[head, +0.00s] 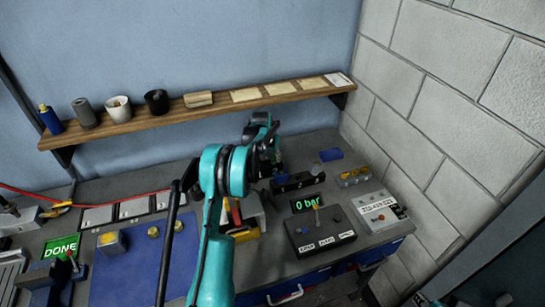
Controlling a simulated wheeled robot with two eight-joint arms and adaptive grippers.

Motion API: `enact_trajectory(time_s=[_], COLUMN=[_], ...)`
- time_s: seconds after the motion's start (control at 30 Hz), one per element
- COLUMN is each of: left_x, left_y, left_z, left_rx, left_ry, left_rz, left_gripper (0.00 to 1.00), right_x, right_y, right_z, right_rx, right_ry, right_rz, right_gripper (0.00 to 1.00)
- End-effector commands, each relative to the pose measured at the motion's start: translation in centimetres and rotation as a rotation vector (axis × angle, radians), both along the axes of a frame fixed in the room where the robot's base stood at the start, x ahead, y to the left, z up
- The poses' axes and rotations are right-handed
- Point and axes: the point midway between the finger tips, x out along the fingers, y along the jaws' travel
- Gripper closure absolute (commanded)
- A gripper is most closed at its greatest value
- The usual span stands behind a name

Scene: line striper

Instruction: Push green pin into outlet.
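My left arm comes up from the bottom middle, and its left gripper (264,140) is at the back of the bench, below the shelf. Its fingers are small, dark and partly hidden by my own arm, so I cannot tell whether they are open or hold anything. I cannot make out a green pin; it may be hidden by the arm or gripper. I cannot identify the outlet with certainty. A dark block (297,182) with a blue end lies just right of and below the gripper. My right gripper is not in view.
A control box with a lever (318,232), a green "0 bar" display (307,203) and a light grey box (380,212) stand at right. A blue mat (130,275) and green DONE sign (61,247) are at left. A wooden shelf (215,105) overhangs the back.

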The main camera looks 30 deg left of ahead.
Motion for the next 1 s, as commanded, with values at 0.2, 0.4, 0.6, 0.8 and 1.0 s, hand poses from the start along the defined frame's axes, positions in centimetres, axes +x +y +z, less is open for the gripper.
enact_trajectory(time_s=[0.2,0.4,0.6,0.8,1.0], left_x=[0.0,0.0,0.0,0.0,0.0], left_y=[0.0,0.0,0.0,0.0,0.0], left_z=[0.0,0.0,0.2,0.6,1.1], left_rx=[0.000,0.000,0.000,0.000,0.000], left_ry=[0.000,0.000,0.000,0.000,0.000], left_rz=[0.000,0.000,0.000,0.000,0.000], left_gripper=[0.84,1.00,1.00,1.00,1.00], right_x=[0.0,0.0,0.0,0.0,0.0], right_y=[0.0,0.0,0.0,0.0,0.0], right_z=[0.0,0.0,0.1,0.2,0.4], right_rx=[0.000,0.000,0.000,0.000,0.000], right_ry=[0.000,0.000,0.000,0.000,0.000], right_rz=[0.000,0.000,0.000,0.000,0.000], right_gripper=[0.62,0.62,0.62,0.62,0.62])
